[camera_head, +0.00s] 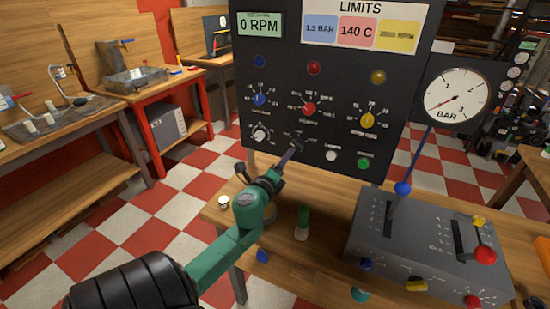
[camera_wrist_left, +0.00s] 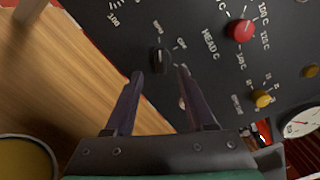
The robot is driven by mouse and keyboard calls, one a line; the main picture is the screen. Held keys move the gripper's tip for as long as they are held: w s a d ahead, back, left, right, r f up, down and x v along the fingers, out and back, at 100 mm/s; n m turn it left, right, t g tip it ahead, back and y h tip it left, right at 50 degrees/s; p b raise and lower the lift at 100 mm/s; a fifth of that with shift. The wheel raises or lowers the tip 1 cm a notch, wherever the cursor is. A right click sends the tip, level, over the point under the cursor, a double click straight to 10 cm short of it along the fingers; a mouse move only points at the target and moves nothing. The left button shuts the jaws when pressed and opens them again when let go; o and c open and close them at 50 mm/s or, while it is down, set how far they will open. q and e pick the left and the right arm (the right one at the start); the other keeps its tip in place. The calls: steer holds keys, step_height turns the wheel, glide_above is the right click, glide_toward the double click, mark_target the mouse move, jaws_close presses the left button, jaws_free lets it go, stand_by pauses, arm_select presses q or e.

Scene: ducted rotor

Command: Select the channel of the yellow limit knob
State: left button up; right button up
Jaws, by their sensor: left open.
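The black panel (camera_head: 335,85) has a blue knob (camera_head: 259,99), a red knob (camera_head: 309,109) and a yellow knob (camera_head: 368,120) in a row. The red knob (camera_wrist_left: 241,30) and yellow knob (camera_wrist_left: 263,99) also show in the left wrist view. Below the row is a small black knob with a pale pointer line (camera_wrist_left: 160,59), with printed marks around it. My left gripper (camera_wrist_left: 161,73) is open, its two fingers spread on either side of that black knob; I cannot tell whether they touch it. In the head view the gripper (camera_head: 289,153) partly hides it. My right gripper is not in view.
A round BAR gauge (camera_head: 456,96) is on the right. A grey lever box (camera_head: 430,245) stands on the wooden bench, with a blue-knobbed lever (camera_head: 403,188) rising from it. A green-topped piece (camera_head: 303,222) stands near my left arm. Another dial (camera_head: 260,136) sits left of the black knob.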

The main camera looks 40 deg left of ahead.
arm_select(q)
steer(key=b+v, duration=0.1)
steer(key=v, duration=0.7)
